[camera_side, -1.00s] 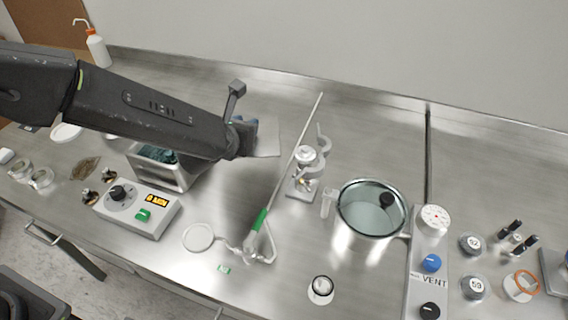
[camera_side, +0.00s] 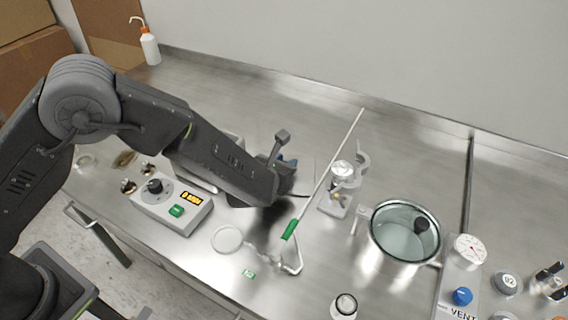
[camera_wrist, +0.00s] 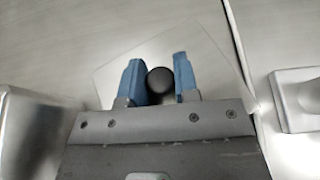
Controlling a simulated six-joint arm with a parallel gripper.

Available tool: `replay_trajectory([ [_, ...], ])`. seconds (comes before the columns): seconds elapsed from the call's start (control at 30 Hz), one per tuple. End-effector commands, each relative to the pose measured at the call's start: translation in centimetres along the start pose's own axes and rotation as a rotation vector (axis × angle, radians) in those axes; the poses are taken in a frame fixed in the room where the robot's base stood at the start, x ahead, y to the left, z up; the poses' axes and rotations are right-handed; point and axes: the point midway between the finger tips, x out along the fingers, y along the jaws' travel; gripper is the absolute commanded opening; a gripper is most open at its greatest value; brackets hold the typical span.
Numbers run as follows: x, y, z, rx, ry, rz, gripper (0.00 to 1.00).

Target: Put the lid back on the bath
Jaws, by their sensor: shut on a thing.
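My gripper (camera_wrist: 159,75) is shut on the round black knob (camera_wrist: 160,81) of the lid, a thin clear plate (camera_wrist: 206,55). The blue fingers stand on either side of the knob. In the side view my gripper (camera_side: 287,165) is right of the bath, and the lid (camera_side: 306,184) shows as a faint thin plate beside it. The bath's front panel (camera_side: 172,205), with a dial, orange display and green switch, is at left. My arm hides most of the bath's tank and opening. Lid and bath are apart.
A rod with a green grip (camera_side: 290,229) leans close to the right of my gripper, beside a small clamp stand (camera_side: 338,200). A glass-lidded steel pot (camera_side: 400,250) stands further right. A flat ring (camera_side: 227,240) lies in front.

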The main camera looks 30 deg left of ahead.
Motion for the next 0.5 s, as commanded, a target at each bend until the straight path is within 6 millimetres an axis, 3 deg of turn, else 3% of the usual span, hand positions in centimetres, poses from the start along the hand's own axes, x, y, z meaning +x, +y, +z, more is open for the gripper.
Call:
replay_trajectory([
  [0.07, 0.11, 0.01, -0.25, 0.001, 0.000, 0.001, 0.00],
  [0.1, 0.09, 0.02, -0.24, 0.001, 0.001, 0.001, 0.32],
  [0.33, 0.08, 0.02, -0.21, 0.001, 0.001, 0.000, 0.54],
  [0.5, 0.08, 0.02, -0.20, 0.001, 0.001, 0.000, 0.54],
])
